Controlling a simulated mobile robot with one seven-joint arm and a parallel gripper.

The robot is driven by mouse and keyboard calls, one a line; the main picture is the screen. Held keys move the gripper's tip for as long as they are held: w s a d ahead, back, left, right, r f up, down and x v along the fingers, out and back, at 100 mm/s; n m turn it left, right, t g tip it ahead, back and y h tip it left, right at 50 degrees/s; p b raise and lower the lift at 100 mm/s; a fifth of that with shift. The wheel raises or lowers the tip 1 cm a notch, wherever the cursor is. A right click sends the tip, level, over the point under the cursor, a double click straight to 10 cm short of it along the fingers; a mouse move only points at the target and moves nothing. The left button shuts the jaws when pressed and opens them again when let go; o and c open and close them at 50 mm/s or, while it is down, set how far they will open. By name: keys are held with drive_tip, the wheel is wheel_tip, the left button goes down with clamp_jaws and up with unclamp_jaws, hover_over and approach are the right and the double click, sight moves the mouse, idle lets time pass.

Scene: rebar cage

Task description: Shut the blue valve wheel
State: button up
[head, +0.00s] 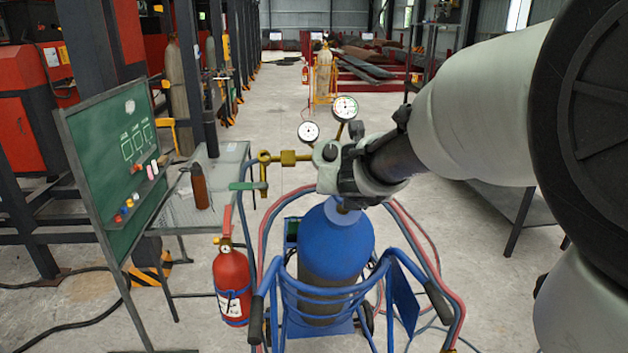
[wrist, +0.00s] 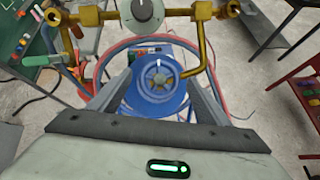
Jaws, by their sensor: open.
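The blue valve wheel (wrist: 160,80) shows in the wrist view as a round spoked wheel with a white mark, on top of the blue gas cylinder (head: 318,258). In the head view my gripper and the fittings hide most of it. My gripper (wrist: 160,86) is open, with one grey finger to the left and one to the right of the wheel in the wrist view. I cannot tell whether the fingers touch it. In the head view my gripper (head: 350,170) is just above the cylinder's top.
A brass manifold with two gauges (head: 344,108) and a grey knob (wrist: 147,8) stands close to my gripper. A green lever (head: 250,186) is at left. Red and blue hoses loop around the blue cart (head: 330,290). A fire extinguisher (head: 231,285) stands at left.

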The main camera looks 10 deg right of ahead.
drive_tip(key=p+v, duration=0.9)
drive_tip(key=v, duration=0.8)
drive_tip(key=shift+d, duration=0.1)
drive_tip(key=shift+r, duration=0.1)
